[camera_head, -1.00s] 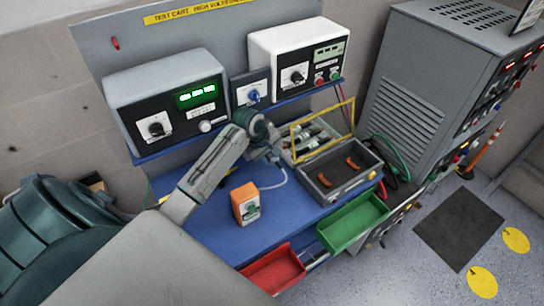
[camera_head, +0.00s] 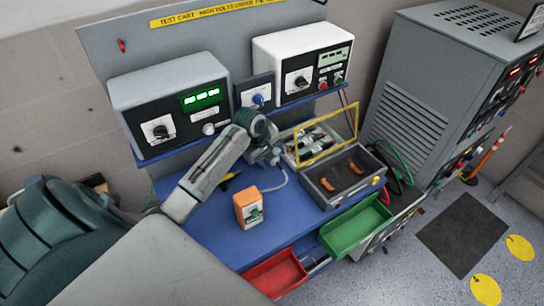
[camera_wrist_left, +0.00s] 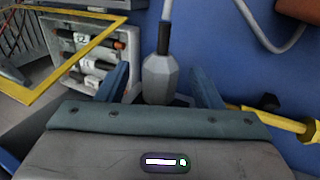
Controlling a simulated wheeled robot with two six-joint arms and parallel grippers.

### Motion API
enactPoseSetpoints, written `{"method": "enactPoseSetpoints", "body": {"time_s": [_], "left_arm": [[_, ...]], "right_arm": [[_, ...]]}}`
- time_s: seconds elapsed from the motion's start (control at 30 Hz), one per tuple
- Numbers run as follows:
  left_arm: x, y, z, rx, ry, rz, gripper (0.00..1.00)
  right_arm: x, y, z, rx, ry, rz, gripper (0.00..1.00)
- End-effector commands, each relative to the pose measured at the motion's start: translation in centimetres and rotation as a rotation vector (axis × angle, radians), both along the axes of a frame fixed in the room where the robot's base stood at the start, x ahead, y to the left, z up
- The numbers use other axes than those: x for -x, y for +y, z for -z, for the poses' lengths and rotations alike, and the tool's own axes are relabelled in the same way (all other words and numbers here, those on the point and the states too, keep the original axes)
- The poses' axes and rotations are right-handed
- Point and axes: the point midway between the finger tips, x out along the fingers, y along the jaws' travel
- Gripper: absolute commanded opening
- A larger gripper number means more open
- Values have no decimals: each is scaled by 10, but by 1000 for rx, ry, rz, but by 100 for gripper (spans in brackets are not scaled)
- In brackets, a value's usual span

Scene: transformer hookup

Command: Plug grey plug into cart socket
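The grey plug (camera_wrist_left: 162,80) shows in the left wrist view, with its pale cable running up the picture. My left gripper (camera_wrist_left: 162,76) is open, with one blue finger on each side of the plug and visible gaps between. In the head view my left gripper (camera_head: 268,155) is low over the blue cart top (camera_head: 205,225), left of the open grey case. The plug itself is hidden or too small there; a pale cable (camera_head: 284,179) runs between the orange box and the gripper. I cannot tell which fitting is the cart socket. My right gripper is not in view.
The orange box (camera_head: 249,208) stands in front of my left gripper. The open case (camera_head: 340,194) is to the right. A green bin (camera_head: 352,226) and red bin (camera_head: 276,275) line the front edge. A yellow-handled tool (camera_wrist_left: 290,123) lies beside the right finger in the wrist view.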

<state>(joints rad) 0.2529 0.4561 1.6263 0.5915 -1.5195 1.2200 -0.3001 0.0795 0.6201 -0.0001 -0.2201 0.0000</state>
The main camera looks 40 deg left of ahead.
Motion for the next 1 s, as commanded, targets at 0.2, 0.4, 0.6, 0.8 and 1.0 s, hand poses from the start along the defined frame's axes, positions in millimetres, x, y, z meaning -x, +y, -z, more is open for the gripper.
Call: {"method": "enactPoseSetpoints", "body": {"time_s": [0.2, 0.4, 0.6, 0.8, 1.0], "left_arm": [[1, 0, 1, 1, 1, -1, 67], [1, 0, 1, 1, 1, -1, 70], [2, 1, -3, 0, 1, -1, 70], [6, 3, -15, 0, 1, 0, 70], [10, 4, -26, -1, 1, 0, 70]], "right_arm": [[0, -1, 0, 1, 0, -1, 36], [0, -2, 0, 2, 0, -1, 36], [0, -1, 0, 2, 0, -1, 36], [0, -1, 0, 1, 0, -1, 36], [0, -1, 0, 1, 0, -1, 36]]}}
